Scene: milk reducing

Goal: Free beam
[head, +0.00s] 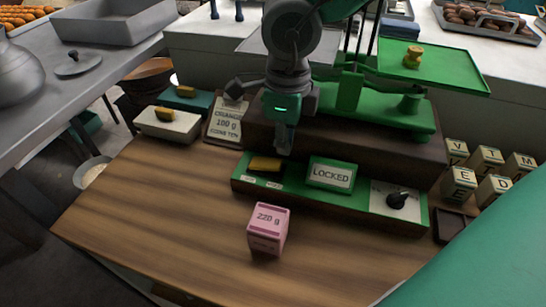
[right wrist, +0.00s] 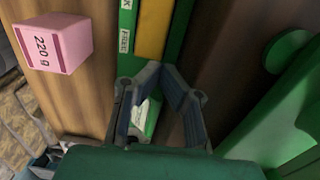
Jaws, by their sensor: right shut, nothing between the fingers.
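The green balance (head: 400,115) stands on a dark wooden base, with a green pan on the right. On the base's front, a green panel (head: 300,183) carries a yellow slider (head: 265,164), a sign reading LOCKED (head: 331,174) and a black knob (head: 397,200). My right gripper (head: 284,150) points down just above and behind the slider. In the right wrist view, its shut, empty fingers (right wrist: 161,72) are close to the end of the yellow slider (right wrist: 153,30), beside a label reading FREE (right wrist: 124,40). I cannot tell whether they touch it. My left gripper is out of view.
A pink 220 g block (head: 268,229) stands on the wooden table (head: 165,225) in front of the panel. Letter blocks (head: 475,175) stand at the right. The front-left tabletop is clear.

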